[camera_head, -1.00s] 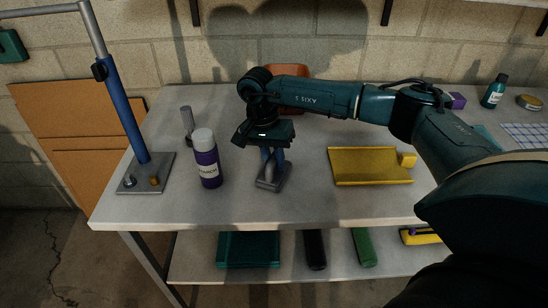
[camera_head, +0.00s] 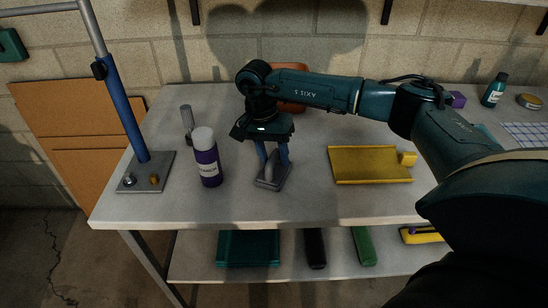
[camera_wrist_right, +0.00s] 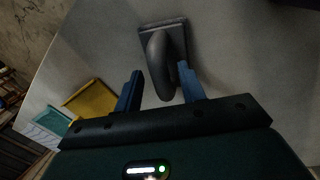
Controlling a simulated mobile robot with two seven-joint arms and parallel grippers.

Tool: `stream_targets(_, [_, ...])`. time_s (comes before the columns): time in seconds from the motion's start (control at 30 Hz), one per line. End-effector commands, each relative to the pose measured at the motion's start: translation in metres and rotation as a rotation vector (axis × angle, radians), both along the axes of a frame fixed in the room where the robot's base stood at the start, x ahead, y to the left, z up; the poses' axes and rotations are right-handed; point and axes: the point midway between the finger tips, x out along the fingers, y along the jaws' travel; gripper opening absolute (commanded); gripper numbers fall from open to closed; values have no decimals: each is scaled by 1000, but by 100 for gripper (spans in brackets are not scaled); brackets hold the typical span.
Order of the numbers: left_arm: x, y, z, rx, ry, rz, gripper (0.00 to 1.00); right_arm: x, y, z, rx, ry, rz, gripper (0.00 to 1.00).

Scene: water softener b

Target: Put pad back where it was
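The grey pad (camera_head: 269,182) with its curved handle sits on the tabletop, right of the purple bottle. In the right wrist view the pad (camera_wrist_right: 161,34) shows its flat base with the looped handle pointing toward my gripper. My right gripper (camera_head: 273,160) is above the pad with its two blue fingers apart. In the right wrist view the fingers of this gripper (camera_wrist_right: 159,92) stand open, with the handle's end near or between their tips and a gap on the left side. Whether the right finger touches the handle cannot be told. My left gripper is not in view.
A purple bottle with a white cap (camera_head: 206,160) and a grey cylinder (camera_head: 188,124) stand left of the pad. A yellow tray (camera_head: 370,166) lies to the right. A blue post on a metal base (camera_head: 146,172) is at the left edge. The front tabletop is clear.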

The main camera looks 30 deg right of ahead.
Motion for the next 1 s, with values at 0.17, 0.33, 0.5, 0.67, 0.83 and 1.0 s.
stream_targets(0.17, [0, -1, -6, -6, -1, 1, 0, 7, 5, 36, 2, -7, 2, 40])
stream_targets(0.33, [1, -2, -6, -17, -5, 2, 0, 13, 10, 72, 1, -6, 3, 40])
stream_targets(0.5, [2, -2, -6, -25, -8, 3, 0, 17, 13, 96, 1, -3, 2, 40])
stream_targets(0.67, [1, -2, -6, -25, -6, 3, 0, 18, 14, 106, 1, -2, 1, 40])
stream_targets(0.83, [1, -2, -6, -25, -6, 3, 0, 18, 14, 108, 1, -1, 1, 40])
stream_targets(1.0, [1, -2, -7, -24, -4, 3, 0, 18, 14, 108, 1, -2, 1, 40])
